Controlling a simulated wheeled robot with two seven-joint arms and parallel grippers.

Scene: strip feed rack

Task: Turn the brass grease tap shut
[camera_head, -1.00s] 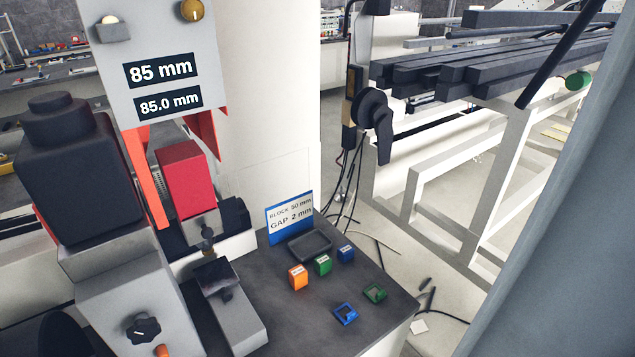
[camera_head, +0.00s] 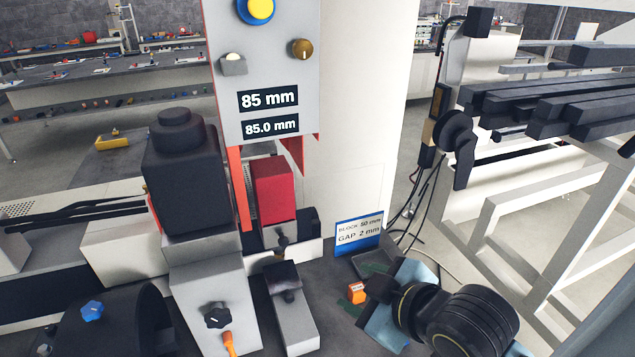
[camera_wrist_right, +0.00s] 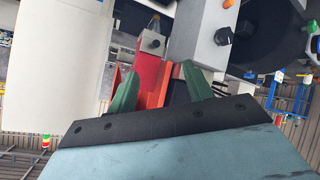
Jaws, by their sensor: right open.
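A brass-coloured round knob (camera_head: 301,49) sits on the upright grey panel (camera_head: 262,72), right of a pale button. I cannot tell if it is the grease tap; no other part clearly looks like a brass tap. My right gripper (camera_head: 356,286) is at the lower right of the head view, over the dark bench top, well below and right of the knob. Its green fingers are apart and hold nothing. In the right wrist view the open fingers (camera_wrist_right: 160,88) point toward red-orange guards (camera_wrist_right: 150,78) and a grey block with a dark knob. My left gripper is not in view.
An orange block (camera_head: 357,292) shows beside my right fingers. A red block (camera_head: 273,190), a black-topped machine (camera_head: 187,180) and a black star knob (camera_head: 217,315) are left. Dark bars (camera_head: 555,100) lie on a white rack at right.

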